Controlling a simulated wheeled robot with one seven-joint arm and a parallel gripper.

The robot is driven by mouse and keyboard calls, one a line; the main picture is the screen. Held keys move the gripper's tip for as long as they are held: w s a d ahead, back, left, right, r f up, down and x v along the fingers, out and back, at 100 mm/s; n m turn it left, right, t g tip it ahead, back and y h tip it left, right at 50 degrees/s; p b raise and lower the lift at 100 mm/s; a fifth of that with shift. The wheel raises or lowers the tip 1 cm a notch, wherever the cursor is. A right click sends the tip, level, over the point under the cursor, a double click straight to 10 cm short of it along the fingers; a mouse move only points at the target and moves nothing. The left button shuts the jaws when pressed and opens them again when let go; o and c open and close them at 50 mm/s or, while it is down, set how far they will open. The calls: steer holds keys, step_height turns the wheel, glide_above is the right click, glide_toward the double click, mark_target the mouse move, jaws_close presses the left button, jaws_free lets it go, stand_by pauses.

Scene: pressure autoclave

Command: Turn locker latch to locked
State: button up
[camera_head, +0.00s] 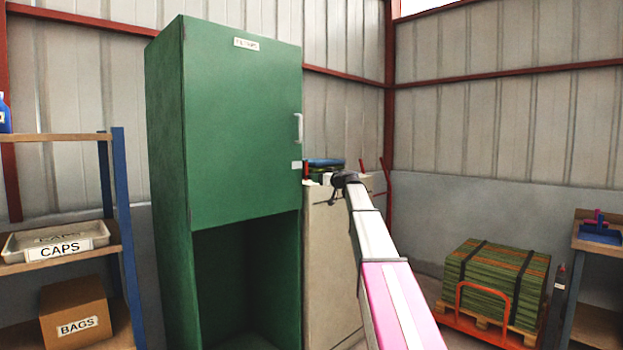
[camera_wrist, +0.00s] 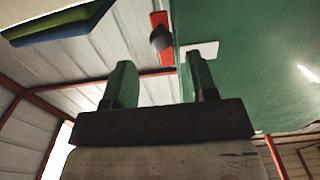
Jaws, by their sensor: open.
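The green locker (camera_head: 245,120) stands left of centre in the head view, its upper door shut, with a pale upright handle (camera_head: 298,127) near the right edge. In the wrist view a red latch (camera_wrist: 156,20) with a dark round knob (camera_wrist: 161,39) sits at the edge of the green door (camera_wrist: 250,70). A small red piece shows at that edge in the head view (camera_head: 306,170). My gripper (camera_wrist: 160,61) is open and empty, its two green fingers pointing towards the latch, which lies beyond the tips. In the head view my gripper (camera_head: 340,182) is right of the locker edge.
A cream cabinet (camera_head: 330,228) stands right beside the locker, with items on top (camera_head: 325,164). A shelf with a CAPS tray (camera_head: 30,236) and BAGS box (camera_head: 75,313) is at left. A strapped green stack (camera_head: 494,285) on a cart is at right.

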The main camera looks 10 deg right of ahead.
steer(key=x, duration=0.6)
steer(key=shift+s, duration=0.1)
jaws_close()
